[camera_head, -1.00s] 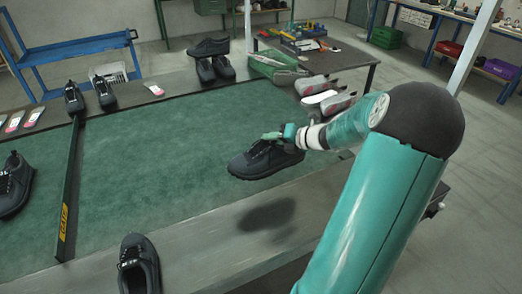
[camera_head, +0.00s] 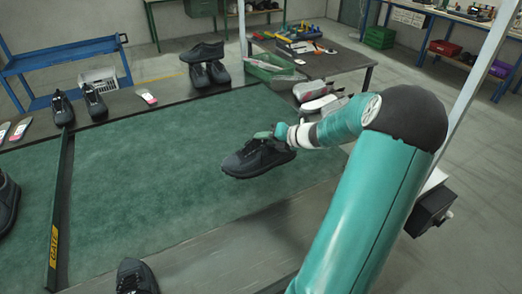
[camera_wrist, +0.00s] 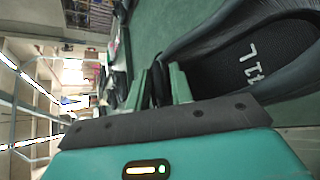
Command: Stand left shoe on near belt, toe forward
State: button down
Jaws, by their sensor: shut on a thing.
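A black left shoe (camera_head: 257,158) hangs from my gripper (camera_head: 281,134) in the head view, its toe pointing left. It seems to be held above the right part of the green belt (camera_head: 150,190). In the wrist view my gripper (camera_wrist: 165,85) is shut on the shoe's edge, and the shoe's opening (camera_wrist: 250,70) shows an insole marked with an L. The shoe's sole is hidden from the wrist view.
A yellow-labelled dark bar (camera_head: 57,215) crosses the belt at left. Another black shoe (camera_head: 135,277) stands at the front edge. Several shoes (camera_head: 205,65) stand along the far edge. A green crate (camera_head: 272,68) lies at the back right. The middle of the belt is clear.

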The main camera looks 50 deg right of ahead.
jog(key=w+d+f, duration=0.6)
jog(key=w+f, duration=0.3)
jog(key=f, duration=0.3)
jog(key=shift+d, duration=0.35)
jog(key=c, duration=1.2)
grip_release()
jog(key=shift+s, duration=0.1)
